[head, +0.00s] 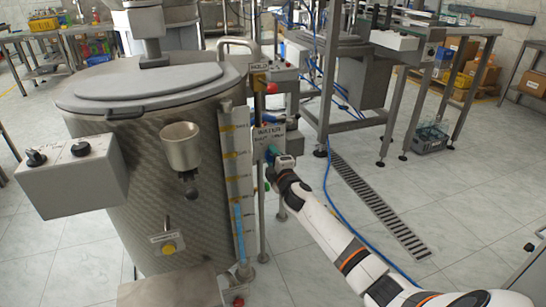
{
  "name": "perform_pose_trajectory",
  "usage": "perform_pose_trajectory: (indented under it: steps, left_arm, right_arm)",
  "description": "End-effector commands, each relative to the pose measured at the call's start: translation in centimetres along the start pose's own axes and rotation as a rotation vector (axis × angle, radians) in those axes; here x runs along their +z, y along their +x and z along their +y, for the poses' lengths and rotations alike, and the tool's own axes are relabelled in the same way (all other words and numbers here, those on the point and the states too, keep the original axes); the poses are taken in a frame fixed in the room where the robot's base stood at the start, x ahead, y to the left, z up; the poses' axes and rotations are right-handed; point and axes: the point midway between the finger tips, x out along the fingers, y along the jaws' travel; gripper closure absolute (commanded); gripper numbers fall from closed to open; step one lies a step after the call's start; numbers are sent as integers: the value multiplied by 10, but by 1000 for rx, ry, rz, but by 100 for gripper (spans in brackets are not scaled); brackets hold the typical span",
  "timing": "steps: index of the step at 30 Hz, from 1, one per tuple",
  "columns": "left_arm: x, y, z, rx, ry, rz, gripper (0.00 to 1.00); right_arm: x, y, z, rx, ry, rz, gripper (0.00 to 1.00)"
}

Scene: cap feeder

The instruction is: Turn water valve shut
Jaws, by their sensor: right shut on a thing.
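The WATER sign (269,132) hangs on a post beside the large steel tank (170,190). Just below it is the water valve, whose small blue-green handle (271,153) shows partly. My right gripper (274,158) reaches in from the lower right and is shut on this handle. The fingers and the valve body are small and mostly hidden by the gripper, so the handle's angle is hard to tell. My left gripper is not in view.
A level gauge (237,185) with blue in its lower part runs down the tank's side. A red knob (271,88) sits near the HOLD sign (259,67). A blue hose (333,195) and a floor drain (375,205) lie right of the tank. The tiled floor there is mostly open.

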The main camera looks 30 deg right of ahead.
Motion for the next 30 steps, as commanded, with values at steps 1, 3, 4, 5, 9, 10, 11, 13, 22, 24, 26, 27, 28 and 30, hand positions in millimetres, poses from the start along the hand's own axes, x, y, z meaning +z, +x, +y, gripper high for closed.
perform_pose_trajectory:
  steps: [1, 3, 4, 5, 9, 10, 11, 13, 22, 24, 26, 27, 28, 30]
  left_arm:
    - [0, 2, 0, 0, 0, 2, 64]
    - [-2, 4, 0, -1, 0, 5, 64]
    - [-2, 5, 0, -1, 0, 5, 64]
    - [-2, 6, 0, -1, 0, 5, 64]
    - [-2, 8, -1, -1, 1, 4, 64]
    - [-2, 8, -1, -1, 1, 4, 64]
    - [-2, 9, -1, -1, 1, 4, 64]
    - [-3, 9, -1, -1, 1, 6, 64]
    - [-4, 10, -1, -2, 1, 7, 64]
    - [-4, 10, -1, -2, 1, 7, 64]
    - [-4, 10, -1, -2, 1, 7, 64]
    - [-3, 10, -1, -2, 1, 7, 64]
    - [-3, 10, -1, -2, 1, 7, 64]
    - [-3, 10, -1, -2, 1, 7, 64]
  right_arm:
    - [1, 0, 0, 0, -23, -2, 80]
    - [1, 0, 0, 0, -51, -2, 80]
    - [1, 0, 0, 0, -61, -2, 80]
    - [1, 0, 0, 0, -71, -2, 80]
    - [0, 0, 0, 0, -100, -1, 80]
    - [0, 0, 0, 0, -104, -1, 80]
    - [0, 0, 0, 0, -107, -1, 80]
    - [0, 0, 0, 0, -113, -1, 80]
    - [0, 0, 1, 0, -117, -1, 80]
    - [0, 0, 1, 0, -117, -1, 80]
    - [0, 0, 1, 0, -117, -1, 47]
    - [0, 0, 1, 0, -116, -1, 41]
    - [0, 0, 1, 0, -116, -1, 36]
    - [0, 0, 1, 0, -115, -1, 35]
